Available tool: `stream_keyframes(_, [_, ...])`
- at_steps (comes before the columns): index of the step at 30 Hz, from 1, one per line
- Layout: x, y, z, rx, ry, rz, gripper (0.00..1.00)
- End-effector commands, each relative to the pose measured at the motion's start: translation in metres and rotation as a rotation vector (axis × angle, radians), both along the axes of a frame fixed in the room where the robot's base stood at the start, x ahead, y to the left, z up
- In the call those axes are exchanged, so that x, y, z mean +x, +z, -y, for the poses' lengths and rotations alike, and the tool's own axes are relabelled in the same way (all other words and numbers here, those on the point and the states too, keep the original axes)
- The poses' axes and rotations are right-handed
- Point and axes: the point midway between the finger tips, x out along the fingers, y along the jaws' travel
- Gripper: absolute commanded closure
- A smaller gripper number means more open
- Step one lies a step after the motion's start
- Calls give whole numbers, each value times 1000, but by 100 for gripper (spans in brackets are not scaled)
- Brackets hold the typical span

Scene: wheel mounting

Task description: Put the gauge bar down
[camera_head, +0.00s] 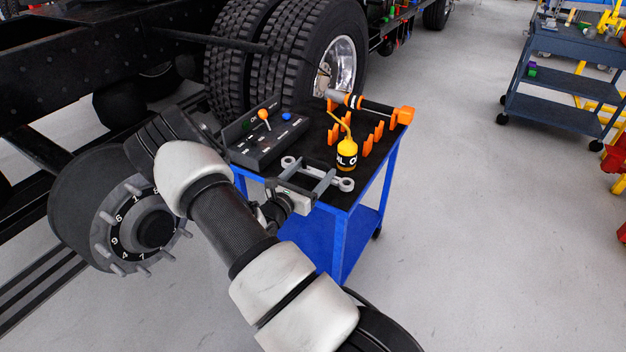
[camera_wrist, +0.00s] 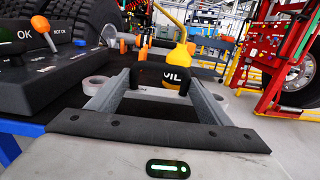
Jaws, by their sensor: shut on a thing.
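The gauge bar (camera_head: 346,184) is a grey bar with a ring at each end. In the head view it is at the near edge of the blue cart's dark top (camera_head: 345,193). My gripper (camera_head: 309,174) reaches in from the near side, its two fingers set wide apart and shut on the bar's middle part. In the wrist view my gripper (camera_wrist: 160,80) has a dark grip piece between its fingertips, and the bar's ring (camera_wrist: 95,88) shows outside the left finger. Whether the bar touches the cart top cannot be told.
A yellow oil can (camera_head: 347,153) stands just beyond the bar. A control box (camera_head: 268,140) with an orange-knobbed lever is at left, with orange holders (camera_head: 368,143) and an orange-ended tool (camera_head: 402,116) behind. The wheel hub (camera_head: 150,228) with studs is left of the cart.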

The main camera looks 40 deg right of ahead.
Motion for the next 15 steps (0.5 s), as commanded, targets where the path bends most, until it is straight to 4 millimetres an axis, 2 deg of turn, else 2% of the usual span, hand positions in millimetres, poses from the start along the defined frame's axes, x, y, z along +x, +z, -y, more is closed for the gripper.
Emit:
stream_keyframes(1, [-1, -12, 1, -2, -1, -1, 54])
stream_keyframes(4, [0, -22, 1, -1, -1, -1, 54])
stream_keyframes(15, [0, -26, 0, -1, -1, -1, 54])
